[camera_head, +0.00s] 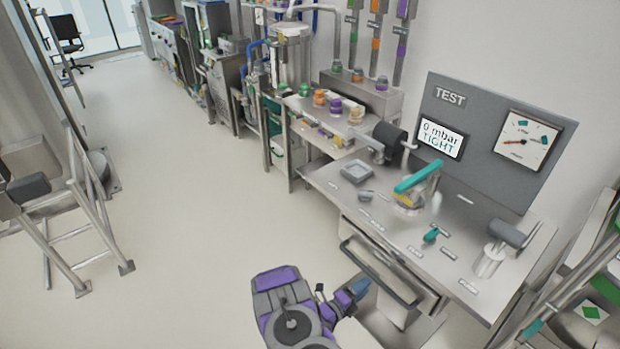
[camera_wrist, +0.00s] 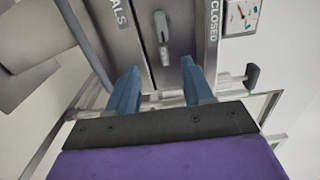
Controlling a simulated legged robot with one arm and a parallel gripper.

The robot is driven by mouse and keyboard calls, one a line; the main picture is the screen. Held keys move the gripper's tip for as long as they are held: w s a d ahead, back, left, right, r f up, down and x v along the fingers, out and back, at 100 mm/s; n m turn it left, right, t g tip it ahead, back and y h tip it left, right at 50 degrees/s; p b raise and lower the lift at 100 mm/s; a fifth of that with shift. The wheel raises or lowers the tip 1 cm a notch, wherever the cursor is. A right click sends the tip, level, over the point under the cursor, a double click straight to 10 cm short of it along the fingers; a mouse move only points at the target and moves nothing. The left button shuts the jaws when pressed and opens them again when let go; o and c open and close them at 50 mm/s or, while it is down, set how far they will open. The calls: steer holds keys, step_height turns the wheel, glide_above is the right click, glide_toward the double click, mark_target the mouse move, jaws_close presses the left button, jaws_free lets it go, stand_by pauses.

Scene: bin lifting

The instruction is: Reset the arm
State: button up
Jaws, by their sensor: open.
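My gripper (camera_wrist: 160,88) is open in the wrist view, with two blue fingers spread apart and nothing held between them. Beyond the fingers is a steel front with a small grey latch (camera_wrist: 161,26) and the printed words "CLOSED" and a partly cut-off word ending in "ALS". In the head view my gripper (camera_head: 358,287) shows as a small blue tip at the bottom middle, low beside the front of the steel test bench (camera_head: 458,208). My purple and grey arm is folded near the bottom edge. The gap between the fingers cannot be made out there.
The bench has a bar handle (camera_head: 378,272) on its front and a teal-handled fixture (camera_head: 417,178) on top. A grey TEST panel (camera_head: 490,135) reads "0 mbar TIGHT". A metal step frame (camera_head: 85,220) stands at left. The floor (camera_head: 190,230) between is clear.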

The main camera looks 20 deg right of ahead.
steer(key=w+a+r+n+t+y, duration=0.1)
steer(key=w+a+r+n+y, duration=0.2)
steer(key=w+a+y, duration=0.5)
steer(key=w+a+r+n+y, duration=0.3)
steer(key=w+a, duration=0.2)
steer(key=a, duration=0.4)
steer(key=s+a+r+n+g+y, duration=0.1)
steer(key=s+a+r+n+y, duration=0.1)
steer(key=a+r+n+y, duration=0.45)
steer(key=s+a+r+n+y, duration=0.1)
steer(key=s+a+r+n, duration=0.15)
steer(key=a+r, duration=0.55)
steer(key=s+d+r+n+g+y, duration=0.2)
steer(key=s+r+n+g, duration=0.2)
steer(key=s+r+n, duration=0.8)
steer(key=s+d+r+n+g+h, duration=0.1)
steer(key=s+d+r, duration=0.1)
steer(key=s, duration=0.8)
steer(key=s+d+r+n+g+h, duration=0.1)
steer(key=s+d, duration=0.4)
steer(key=s, duration=0.5)
steer(key=s+d+r+n+g+h, duration=0.2)
steer(key=s+d+r, duration=0.1)
steer(key=s, duration=0.7)
steer(key=shift+s+d+r+n+g, duration=0.3)
steer(key=shift+d+r, duration=0.1)
steer(key=shift+r, duration=0.1)
